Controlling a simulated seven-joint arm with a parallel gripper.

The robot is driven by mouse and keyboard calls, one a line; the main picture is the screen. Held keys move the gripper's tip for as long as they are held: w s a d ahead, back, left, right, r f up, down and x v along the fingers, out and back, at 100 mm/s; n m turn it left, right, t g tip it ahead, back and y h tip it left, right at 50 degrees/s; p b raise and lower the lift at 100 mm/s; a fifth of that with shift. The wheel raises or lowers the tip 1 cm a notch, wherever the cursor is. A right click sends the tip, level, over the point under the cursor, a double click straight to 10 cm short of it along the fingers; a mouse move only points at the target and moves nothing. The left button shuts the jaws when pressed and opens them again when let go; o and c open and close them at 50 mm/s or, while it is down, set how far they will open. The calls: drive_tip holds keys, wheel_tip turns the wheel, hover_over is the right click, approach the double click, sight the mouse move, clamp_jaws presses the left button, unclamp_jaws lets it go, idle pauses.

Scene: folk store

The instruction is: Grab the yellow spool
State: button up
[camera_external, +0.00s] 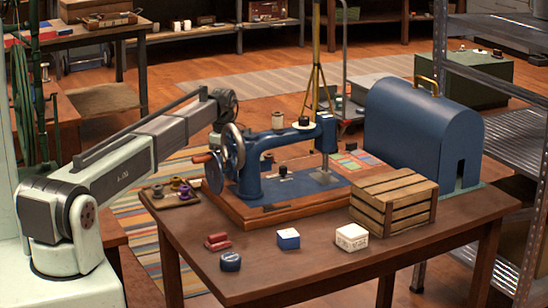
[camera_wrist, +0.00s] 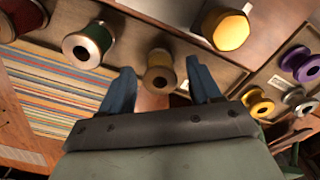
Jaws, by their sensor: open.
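In the wrist view, a yellow spool (camera_wrist: 258,104) stands at the right in a wooden tray (camera_wrist: 262,78), beside a purple spool and a grey spool. An olive-yellow spool (camera_wrist: 160,75) shows between and beyond the fingers of my gripper (camera_wrist: 160,76), and no contact can be seen. My gripper is open, with its two blue fingers apart. A larger round piece with a yellow-orange face (camera_wrist: 232,32) is at the top. In the external view, the small spool tray (camera_external: 158,206) lies at the table's left corner; my fingers are hidden there behind the sewing machine.
The blue sewing machine (camera_external: 275,150) on its wooden base stands mid-table, near my arm. A slatted crate (camera_external: 393,200) and a blue case (camera_external: 420,130) are at the right. Small boxes (camera_external: 288,239) lie in front. A dark red spool (camera_wrist: 88,45) shows in the wrist view.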

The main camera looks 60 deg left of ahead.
drive_tip(key=shift+f, duration=0.15)
drive_tip(key=c, duration=1)
